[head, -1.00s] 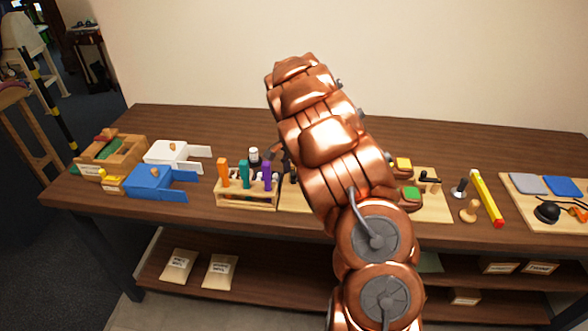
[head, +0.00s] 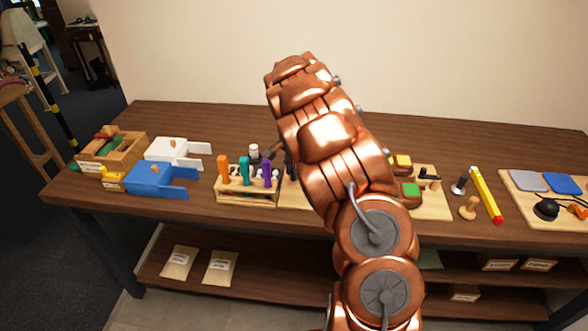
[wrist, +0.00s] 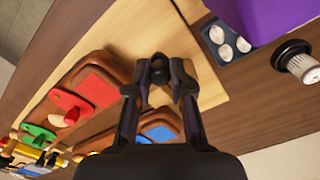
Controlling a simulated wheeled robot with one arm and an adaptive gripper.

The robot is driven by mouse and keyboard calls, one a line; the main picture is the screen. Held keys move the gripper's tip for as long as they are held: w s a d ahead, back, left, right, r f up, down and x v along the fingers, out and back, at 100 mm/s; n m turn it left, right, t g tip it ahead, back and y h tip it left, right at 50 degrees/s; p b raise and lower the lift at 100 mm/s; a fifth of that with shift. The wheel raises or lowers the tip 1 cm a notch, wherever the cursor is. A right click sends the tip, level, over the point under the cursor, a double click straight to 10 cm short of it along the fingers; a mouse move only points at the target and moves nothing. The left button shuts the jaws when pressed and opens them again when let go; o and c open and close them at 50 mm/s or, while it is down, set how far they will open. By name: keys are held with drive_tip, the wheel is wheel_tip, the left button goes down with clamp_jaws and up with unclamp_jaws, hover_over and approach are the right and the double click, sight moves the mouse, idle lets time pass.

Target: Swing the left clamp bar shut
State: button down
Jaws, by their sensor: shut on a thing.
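My gripper (wrist: 158,82) reaches over a pale wooden board (wrist: 190,75) in the wrist view. Its two dark fingers are closed on a small dark knob (wrist: 158,73), seemingly the end of the left clamp bar. The bar itself is mostly hidden by the fingers, so I cannot tell its angle. In the head view my copper arm hides the gripper and the left clamp. A dark bar (head: 428,177) shows at the board's right part.
A wooden rack (head: 247,198) with orange, teal and purple handles stands left of my arm; a purple handle (wrist: 250,18) is close in the wrist view. Red (wrist: 72,105) and green (wrist: 37,134) pieces lie farther along. A yellow-red pencil-like bar (head: 486,195) lies right.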

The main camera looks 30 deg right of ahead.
drive_tip(key=shift+f+b, duration=0.1)
drive_tip(key=shift+b, duration=0.2)
drive_tip(key=b, duration=0.1)
drive_tip(key=n+b, duration=0.1)
drive_tip(key=d+n+b, duration=0.1)
drive_tip(key=shift+s+f, duration=0.25)
drive_tip(key=d+n+b, duration=0.1)
drive_tip(key=n+b, duration=0.1)
drive_tip(key=d+n+b, duration=0.1)
drive_tip(key=n+b, duration=0.1)
drive_tip(key=n, duration=0.1)
drive_tip(key=shift+s+d+b, duration=0.1)
drive_tip(key=shift+s+b, duration=0.05)
drive_tip(key=shift+b, duration=0.2)
drive_tip(key=n+b, duration=0.1)
drive_tip(key=d+n+b, duration=0.1)
drive_tip(key=n, duration=0.1)
drive_tip(key=d+n, duration=0.1)
drive_tip(key=shift+w+r+b, duration=0.2)
drive_tip(key=shift+w+b, duration=0.1)
drive_tip(key=shift+b, duration=0.1)
drive_tip(key=shift+w+d+r+n+b, duration=0.1)
drive_tip(key=shift+w+d+n+b, duration=0.15)
drive_tip(key=shift+n, duration=0.6)
drive_tip(key=shift+w+d+n+b, duration=0.15)
drive_tip(key=shift+d+n, duration=0.25)
drive_tip(key=shift+n, duration=0.4)
drive_tip(key=shift+w+d+r+n+b, duration=0.1)
drive_tip(key=shift+w+d+n, duration=0.15)
drive_tip(key=shift+n, duration=0.6)
